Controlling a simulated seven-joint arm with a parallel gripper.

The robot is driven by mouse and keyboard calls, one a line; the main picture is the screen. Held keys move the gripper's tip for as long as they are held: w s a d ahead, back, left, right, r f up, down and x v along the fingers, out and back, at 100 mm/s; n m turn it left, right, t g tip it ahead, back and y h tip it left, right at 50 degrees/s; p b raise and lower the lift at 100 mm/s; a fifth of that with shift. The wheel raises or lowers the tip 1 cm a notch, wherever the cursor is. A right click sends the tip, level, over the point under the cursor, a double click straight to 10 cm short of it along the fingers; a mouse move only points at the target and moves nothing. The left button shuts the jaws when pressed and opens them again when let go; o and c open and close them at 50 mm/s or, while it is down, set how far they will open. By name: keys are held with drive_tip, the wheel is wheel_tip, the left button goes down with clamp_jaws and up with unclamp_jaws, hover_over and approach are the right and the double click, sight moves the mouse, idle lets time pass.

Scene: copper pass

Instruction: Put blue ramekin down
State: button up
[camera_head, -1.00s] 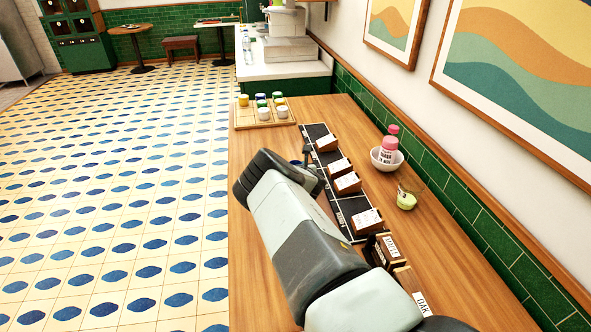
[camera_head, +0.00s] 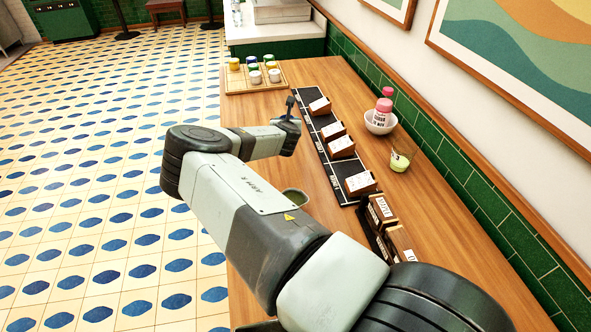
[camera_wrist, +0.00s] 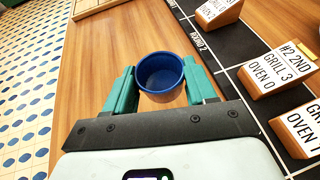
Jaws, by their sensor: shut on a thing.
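The blue ramekin (camera_wrist: 161,77) sits between the two teal fingers of my gripper (camera_wrist: 160,88) in the wrist view, its open top facing the camera. It looks empty. The fingers touch its sides. In the head view my gripper (camera_head: 290,108) is over the wooden counter, just left of the far part of the black strip; the ramekin is not clearly visible there. I cannot tell whether the ramekin's base touches the counter.
A black strip (camera_head: 345,168) with several labelled wooden blocks runs along the counter (camera_head: 300,75). A wooden tray (camera_head: 235,88) with several small pots stands at the far end. A white bowl (camera_head: 379,123) and a green-filled glass (camera_head: 399,161) stand right. A greenish round dish (camera_head: 294,196) is partly hidden by my arm.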

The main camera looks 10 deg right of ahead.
sight(292, 182)
drive_tip(key=s+m+g+h, duration=0.1)
drive_tip(key=s+m+h, duration=0.1)
drive_tip(key=s, duration=0.1)
drive_tip(key=s+a+m+g+h, duration=0.1)
drive_tip(key=s+m+h, duration=0.1)
drive_tip(key=s+m+g+h, duration=0.1)
drive_tip(key=s+m+h, duration=0.1)
drive_tip(key=s, duration=0.1)
drive_tip(key=shift+s+a+f, duration=0.15)
drive_tip(key=shift+s+f, duration=0.2)
drive_tip(key=shift+f, duration=0.05)
drive_tip(key=s+r+m+g+h, duration=0.3)
drive_tip(key=s+r+m+g, duration=0.15)
drive_tip(key=s, duration=0.45)
drive_tip(key=shift+m+g, duration=0.25)
drive_tip(key=shift+m, duration=0.1)
drive_tip(key=f, duration=1)
drive_tip(key=shift+a, duration=0.3)
drive_tip(key=shift+f+h, duration=0.1)
drive_tip(key=shift+h, duration=0.2)
drive_tip(key=o, duration=1)
drive_tip(key=shift+o, duration=0.2)
